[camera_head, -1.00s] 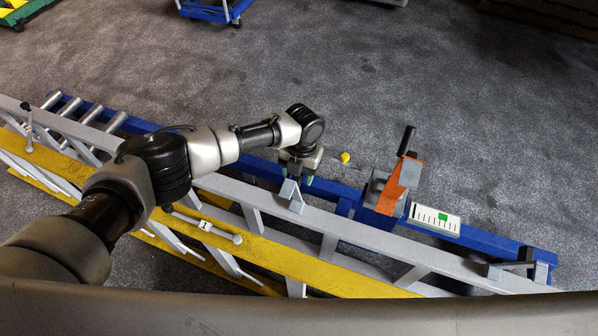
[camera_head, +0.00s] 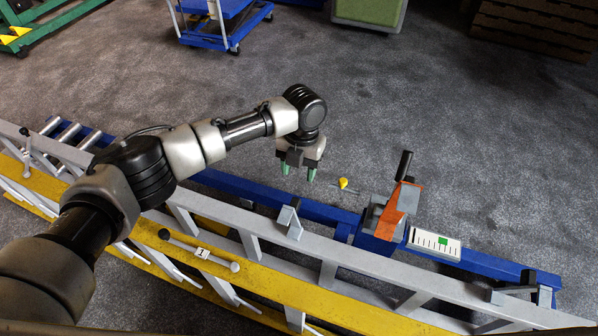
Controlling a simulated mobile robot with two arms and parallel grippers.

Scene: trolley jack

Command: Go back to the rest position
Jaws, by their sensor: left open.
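My left gripper (camera_head: 298,171) is at the end of the arm that comes in from the left. Its two green-tipped fingers point down, spread apart, with nothing between them. In the picture it shows just above a small grey bracket (camera_head: 289,222) on the grey rail (camera_head: 350,248), with a visible gap between them. A yellow knob (camera_head: 343,183) on a thin rod is just right of the fingers. My right gripper is not in view.
An orange and grey block with a black handle (camera_head: 401,194) and a white scale with a green mark (camera_head: 434,243) are on the blue beam (camera_head: 500,265). A blue cart (camera_head: 222,22) stands behind on open grey floor.

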